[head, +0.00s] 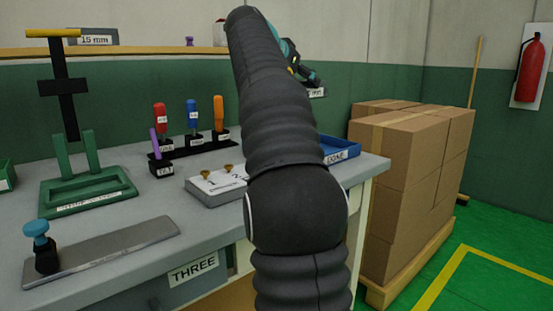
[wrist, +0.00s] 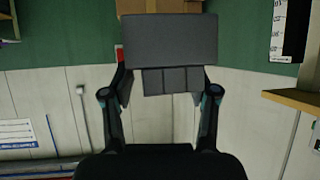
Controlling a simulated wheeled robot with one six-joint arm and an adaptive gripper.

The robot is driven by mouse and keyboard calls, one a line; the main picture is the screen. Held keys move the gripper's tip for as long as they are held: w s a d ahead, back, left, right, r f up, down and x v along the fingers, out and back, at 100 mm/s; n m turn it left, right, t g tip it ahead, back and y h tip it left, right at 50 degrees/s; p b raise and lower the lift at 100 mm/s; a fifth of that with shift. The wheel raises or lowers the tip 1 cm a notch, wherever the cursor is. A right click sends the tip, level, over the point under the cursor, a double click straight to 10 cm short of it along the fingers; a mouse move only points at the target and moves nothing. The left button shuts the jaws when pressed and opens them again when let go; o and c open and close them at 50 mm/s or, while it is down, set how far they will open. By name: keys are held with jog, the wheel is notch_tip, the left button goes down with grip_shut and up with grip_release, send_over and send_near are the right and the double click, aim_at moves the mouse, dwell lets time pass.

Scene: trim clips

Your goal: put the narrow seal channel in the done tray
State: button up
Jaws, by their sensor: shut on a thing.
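The done tray (head: 349,150) is blue with a white label. It sits at the right end of the workbench in the head view, partly hidden behind my arm. My gripper (head: 304,72) is raised above and behind the tray, mostly hidden by my arm. In the wrist view my gripper (wrist: 166,88) is shut on a dark grey piece (wrist: 168,38) with a wide flat face and several smaller segments below it. I cannot tell for sure whether this is the narrow seal channel.
A grey block with brass knobs (head: 214,188) stands left of the tray. Coloured-handled tools (head: 191,118), a green stand (head: 88,190) and a metal plate (head: 110,250) are farther left. A shelf (head: 140,51) runs along the wall. Stacked cartons (head: 400,170) stand right of the bench.

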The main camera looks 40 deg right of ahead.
jog(key=s+f+b, duration=0.4)
jog(key=s, duration=0.2)
jog(key=w+f, duration=0.2)
jog(key=w, duration=0.1)
jog(key=w+f, duration=0.2)
jog(key=w, duration=0.2)
jog(key=w+d+f, duration=0.1)
jog(key=w+f, duration=0.1)
jog(key=w, duration=0.2)
jog(key=shift+w+f+p, duration=0.1)
jog(key=shift+f+p, duration=0.25)
jog(key=shift+f+b, duration=0.75)
jog(key=shift+f, duration=1.3)
jog(key=shift+f, duration=0.15)
jog(key=o, duration=1.3)
